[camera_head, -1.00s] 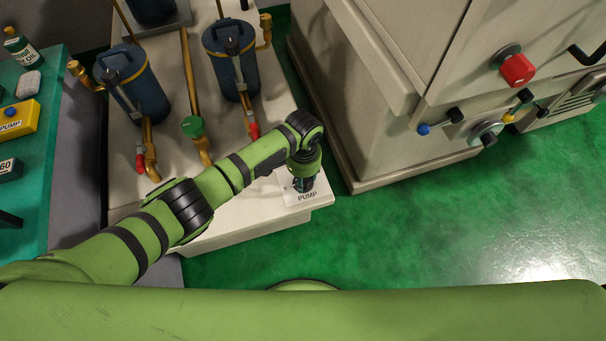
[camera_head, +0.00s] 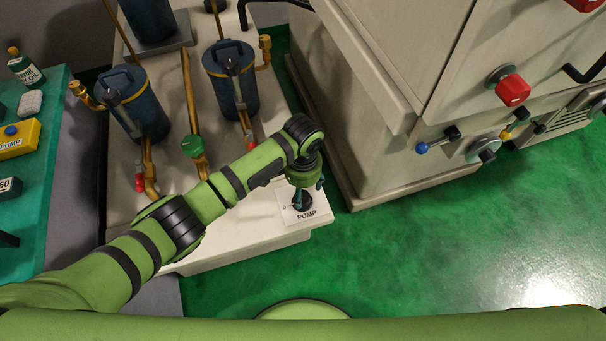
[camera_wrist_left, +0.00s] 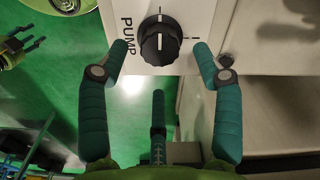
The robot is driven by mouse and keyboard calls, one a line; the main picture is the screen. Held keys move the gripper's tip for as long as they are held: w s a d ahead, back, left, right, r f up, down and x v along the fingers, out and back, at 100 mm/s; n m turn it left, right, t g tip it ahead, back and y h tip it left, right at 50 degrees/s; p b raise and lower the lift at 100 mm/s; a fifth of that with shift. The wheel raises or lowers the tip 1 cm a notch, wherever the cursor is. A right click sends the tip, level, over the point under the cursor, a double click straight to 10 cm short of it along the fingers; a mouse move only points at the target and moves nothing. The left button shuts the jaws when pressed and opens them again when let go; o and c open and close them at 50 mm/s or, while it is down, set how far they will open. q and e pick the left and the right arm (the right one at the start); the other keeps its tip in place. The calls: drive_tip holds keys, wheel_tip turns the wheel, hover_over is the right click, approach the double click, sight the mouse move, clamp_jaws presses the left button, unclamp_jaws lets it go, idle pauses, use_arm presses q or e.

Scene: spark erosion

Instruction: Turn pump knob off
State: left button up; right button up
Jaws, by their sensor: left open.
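The pump knob (camera_wrist_left: 160,40) is black and round, on a white plate marked PUMP, with tick marks at its top and right in the left wrist view. Its ridge runs roughly up and down there. In the head view the knob (camera_head: 302,203) is partly hidden under my left gripper (camera_head: 306,185), which points down at it. In the left wrist view my left gripper (camera_wrist_left: 160,48) is open, its teal fingers on either side of the knob, with gaps and nothing held. A green arm end at that view's left edge may be my right gripper (camera_wrist_left: 14,47); its jaws are unclear.
Blue canisters (camera_head: 230,82) and brass pipes with a green valve knob (camera_head: 192,146) stand behind on the pale bench (camera_head: 250,225). A beige machine (camera_head: 400,150) with a red knob (camera_head: 513,90) stands right. Green floor lies between and in front.

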sight(303, 197)
use_arm(q)
wheel_tip(303, 197, up, 8)
drive_tip(key=shift+f, duration=0.2)
drive_tip(key=shift+s, duration=0.1)
idle(0.4)
